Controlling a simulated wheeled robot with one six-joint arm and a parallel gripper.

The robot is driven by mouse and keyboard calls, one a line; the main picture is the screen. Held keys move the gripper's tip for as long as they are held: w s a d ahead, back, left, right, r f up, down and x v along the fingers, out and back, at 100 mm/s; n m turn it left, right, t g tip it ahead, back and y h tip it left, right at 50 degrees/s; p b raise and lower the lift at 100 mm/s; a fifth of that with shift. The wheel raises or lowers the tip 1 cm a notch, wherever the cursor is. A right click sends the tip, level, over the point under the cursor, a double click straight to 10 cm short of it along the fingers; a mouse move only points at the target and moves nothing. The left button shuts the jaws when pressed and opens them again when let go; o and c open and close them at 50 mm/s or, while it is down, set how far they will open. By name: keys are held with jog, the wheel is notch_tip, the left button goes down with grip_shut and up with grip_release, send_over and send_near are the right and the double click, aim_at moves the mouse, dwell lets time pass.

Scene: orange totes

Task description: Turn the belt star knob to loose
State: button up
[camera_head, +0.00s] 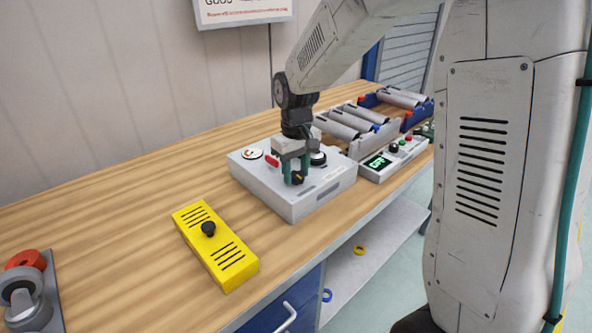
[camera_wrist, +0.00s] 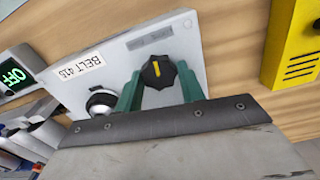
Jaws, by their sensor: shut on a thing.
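The belt star knob (camera_wrist: 158,72) is black with a yellow pointer mark, on the grey belt control box (camera_wrist: 105,60). In the head view the box (camera_head: 310,208) sits on the wooden bench, and the knob (camera_head: 297,179) shows low between my fingers. My gripper (camera_head: 296,172) comes down from above, its green fingers shut on the knob. In the wrist view my gripper (camera_wrist: 158,90) has one green finger on each side of the knob. Small print on a grey label beside the knob is too blurred to read.
A round black-and-silver knob (camera_wrist: 102,100) sits beside my fingers on the box. A red lever (camera_head: 272,160) is on its top. A yellow cover (camera_head: 228,262) with a black knob lies in front. A panel reading OFF (camera_head: 380,163) and rollers (camera_head: 345,125) stand behind.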

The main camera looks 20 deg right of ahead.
aim_at(296, 175)
jog(key=shift+r+n, duration=0.1)
jog(key=shift+n, duration=0.4)
jog(key=o, duration=1)
notch_tip(296, 175, up, 8)
jog(key=shift+f, duration=0.15)
dwell(0.3)
